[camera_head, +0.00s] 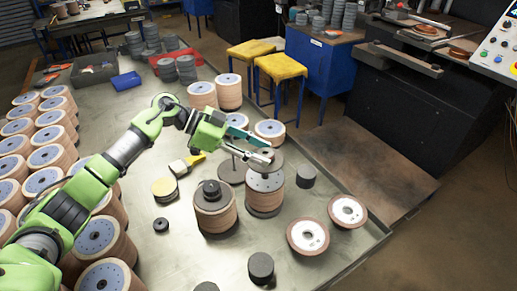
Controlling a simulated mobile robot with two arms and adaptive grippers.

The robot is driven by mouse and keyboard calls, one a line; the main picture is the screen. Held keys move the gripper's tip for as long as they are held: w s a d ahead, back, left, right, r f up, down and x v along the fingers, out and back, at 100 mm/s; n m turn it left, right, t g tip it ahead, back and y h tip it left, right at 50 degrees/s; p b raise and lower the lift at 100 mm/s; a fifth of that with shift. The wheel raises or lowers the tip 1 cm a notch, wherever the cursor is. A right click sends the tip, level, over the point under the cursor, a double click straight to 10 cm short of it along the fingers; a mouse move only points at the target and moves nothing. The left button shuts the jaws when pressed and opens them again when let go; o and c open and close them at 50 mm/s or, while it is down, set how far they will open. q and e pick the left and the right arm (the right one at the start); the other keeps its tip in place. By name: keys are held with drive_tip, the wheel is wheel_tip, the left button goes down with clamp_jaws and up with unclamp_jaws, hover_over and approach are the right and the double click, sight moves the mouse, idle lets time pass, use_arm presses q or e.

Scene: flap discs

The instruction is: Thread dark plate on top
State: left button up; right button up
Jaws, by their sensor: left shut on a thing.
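My left gripper (264,156) reaches in from the left and is shut on a dark round plate (275,163). It holds the plate over a stack of flap discs (265,182) with a grey-blue top. Fingers and plate hide part of the stack's top, and I cannot tell whether the plate touches it. A thin upright rod (234,163) rises from a dark round base (230,175) just left of the stack. A second stack (215,215) in front has a dark plate and a black knob (211,188) on top. My right gripper is not in view.
Many disc stacks (45,157) fill the table's left side. Two flanged discs (308,236) lie at front right. Dark cylinders (261,267) stand near the front edge.

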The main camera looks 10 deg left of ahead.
sight(258, 176)
use_arm(q)
drive_tip(key=shift+f, duration=1.65)
idle(0.7)
drive_tip(key=shift+w+f+b, duration=0.1)
drive_tip(key=shift+f+b, duration=0.4)
drive_tip(key=shift+f, duration=0.8)
drive_tip(key=o, duration=1.5)
drive_tip(key=shift+o, duration=0.3)
drive_tip(key=shift+f, duration=0.1)
drive_tip(key=v, duration=1.2)
